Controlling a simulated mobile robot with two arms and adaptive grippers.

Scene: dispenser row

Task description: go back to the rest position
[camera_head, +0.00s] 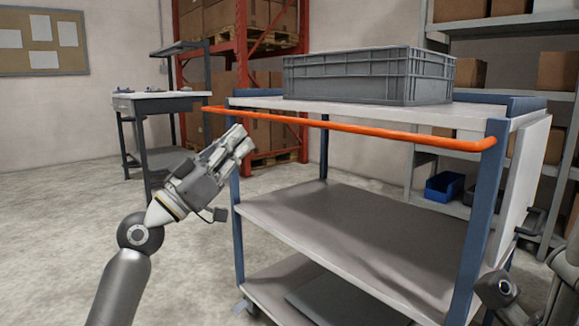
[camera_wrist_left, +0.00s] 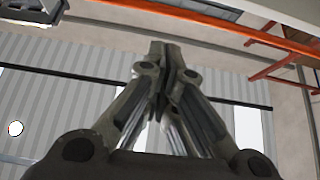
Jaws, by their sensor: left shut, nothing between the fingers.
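My left gripper (camera_head: 236,140) is raised in front of the left side of a cart, close to its orange handle bar (camera_head: 350,127) in the picture. Whether it touches the cart cannot be told. In the left wrist view the fingers (camera_wrist_left: 167,60) are together, with nothing between them. My right arm shows only in part at the lower right edge of the head view, and its fingertips cannot be made out.
The cart has blue posts, a middle shelf (camera_head: 350,225) and a grey crate (camera_head: 345,75) on top. A workbench (camera_head: 155,103) stands at the back left. Red racking (camera_head: 242,60) holds boxes behind. A blue bin (camera_head: 444,186) sits on the right shelving. Floor at left is clear.

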